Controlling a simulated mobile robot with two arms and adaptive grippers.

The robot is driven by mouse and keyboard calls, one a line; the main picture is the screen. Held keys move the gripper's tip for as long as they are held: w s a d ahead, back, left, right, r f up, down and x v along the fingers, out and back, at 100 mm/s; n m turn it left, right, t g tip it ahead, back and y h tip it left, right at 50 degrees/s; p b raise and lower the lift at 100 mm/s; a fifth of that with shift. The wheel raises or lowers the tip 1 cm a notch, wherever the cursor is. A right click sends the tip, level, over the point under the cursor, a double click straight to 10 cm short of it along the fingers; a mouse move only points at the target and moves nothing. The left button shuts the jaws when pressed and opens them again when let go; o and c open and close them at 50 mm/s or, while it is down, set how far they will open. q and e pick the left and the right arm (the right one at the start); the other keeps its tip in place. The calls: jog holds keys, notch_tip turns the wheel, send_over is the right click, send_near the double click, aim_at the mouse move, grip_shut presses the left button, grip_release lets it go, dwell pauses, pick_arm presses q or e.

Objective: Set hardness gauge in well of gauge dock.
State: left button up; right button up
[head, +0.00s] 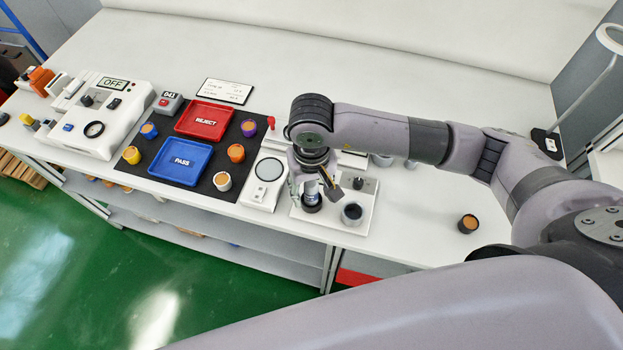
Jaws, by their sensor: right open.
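The gauge dock appears to be the white plate (335,222) near the front edge of the table, under my right gripper. My left gripper is out of view.
A white device with a round disc (268,169) stands close on the left. Red (204,120) and blue (181,162) trays lie farther left among small pots. A dark pot (468,223) stands alone on the right.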

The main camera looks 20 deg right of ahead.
notch_tip(320, 180, up, 11)
jog(key=b, duration=0.3)
jog(key=shift+r+b, duration=0.2)
jog(key=shift+b, duration=0.1)
jog(key=shift+r, duration=0.45)
